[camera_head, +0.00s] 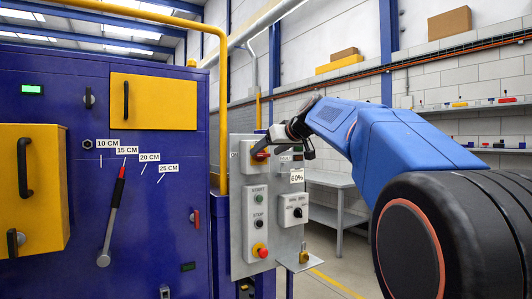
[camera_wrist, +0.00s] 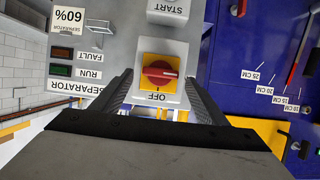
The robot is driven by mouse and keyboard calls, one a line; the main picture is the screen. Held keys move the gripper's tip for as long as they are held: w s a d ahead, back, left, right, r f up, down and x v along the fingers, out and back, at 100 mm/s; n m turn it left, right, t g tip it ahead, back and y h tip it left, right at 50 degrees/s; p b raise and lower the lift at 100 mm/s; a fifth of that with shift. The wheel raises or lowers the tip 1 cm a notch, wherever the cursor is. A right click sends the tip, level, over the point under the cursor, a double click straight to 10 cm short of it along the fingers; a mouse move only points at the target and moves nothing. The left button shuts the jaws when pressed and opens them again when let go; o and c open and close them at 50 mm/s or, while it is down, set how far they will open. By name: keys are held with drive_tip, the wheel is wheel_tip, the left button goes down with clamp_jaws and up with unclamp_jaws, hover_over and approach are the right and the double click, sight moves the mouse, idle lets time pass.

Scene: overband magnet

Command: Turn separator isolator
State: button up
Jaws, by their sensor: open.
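The separator isolator is a red rotary knob on a yellow plate (camera_wrist: 158,74), set in a small grey box on the grey control panel (camera_head: 239,211). In the wrist view, which is upside down, its white mark lies sideways, towards the right. An "OFF" label (camera_wrist: 157,97) sits beside the plate. My gripper (camera_wrist: 159,78) is open, with one finger on each side of the isolator box. I cannot tell whether the fingers touch it. In the head view my gripper (camera_head: 278,143) is at the panel's top and partly hides the isolator (camera_head: 261,156).
Below the isolator are start and stop buttons (camera_head: 259,224) and a red emergency button (camera_head: 261,251). A dial box (camera_head: 294,209) is at the right. SEPARATOR, RUN and FAULT labels with lamps (camera_wrist: 61,71) sit beside my fingers. A yellow pipe (camera_head: 223,100) rises left of the panel.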

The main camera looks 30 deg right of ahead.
drive_tip(key=shift+w+f, duration=0.3)
drive_tip(key=shift+w, duration=0.35)
drive_tip(key=shift+c, duration=0.7)
drive_tip(key=c, duration=0.9)
